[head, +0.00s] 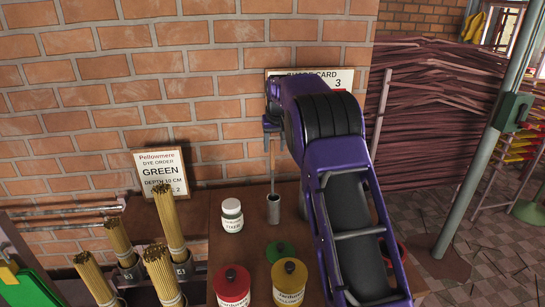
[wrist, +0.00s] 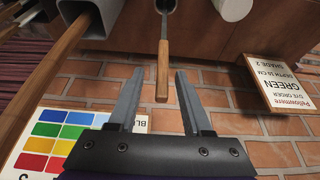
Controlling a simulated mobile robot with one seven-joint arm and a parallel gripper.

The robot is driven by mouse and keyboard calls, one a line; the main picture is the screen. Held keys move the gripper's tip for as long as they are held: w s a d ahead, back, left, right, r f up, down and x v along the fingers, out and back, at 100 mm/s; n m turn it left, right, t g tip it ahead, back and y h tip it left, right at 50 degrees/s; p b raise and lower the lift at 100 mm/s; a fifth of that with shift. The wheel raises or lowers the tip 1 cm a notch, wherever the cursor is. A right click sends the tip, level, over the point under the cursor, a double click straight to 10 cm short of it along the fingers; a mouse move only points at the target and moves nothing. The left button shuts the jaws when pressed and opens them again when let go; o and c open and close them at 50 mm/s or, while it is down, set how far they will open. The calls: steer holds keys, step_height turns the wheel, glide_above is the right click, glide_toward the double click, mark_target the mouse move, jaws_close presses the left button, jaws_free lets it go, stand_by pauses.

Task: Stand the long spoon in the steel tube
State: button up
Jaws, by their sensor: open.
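The steel tube (head: 273,209) stands upright on the brown bench in the head view. Its rim (wrist: 167,5) shows at the top edge of the wrist view. The long spoon (head: 273,155) stands in the tube, near upright, with its wooden handle up; its lower end is hidden inside. In the wrist view the spoon's handle (wrist: 163,75) comes between my fingers, with a gap on each side. My gripper (wrist: 159,72) is open around the handle's top end, above the tube. It also shows small in the head view (head: 271,128), partly hidden by my arm.
A white jar (head: 232,215) stands left of the tube. Red (head: 232,285), green (head: 279,250) and yellow (head: 290,281) lidded jars stand nearer. A dye order card (head: 161,173) and incense bundles (head: 168,220) are at left. The brick wall (head: 90,100) rises behind.

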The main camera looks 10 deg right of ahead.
steer(key=v, duration=1.1)
steer(key=shift+r, duration=0.2)
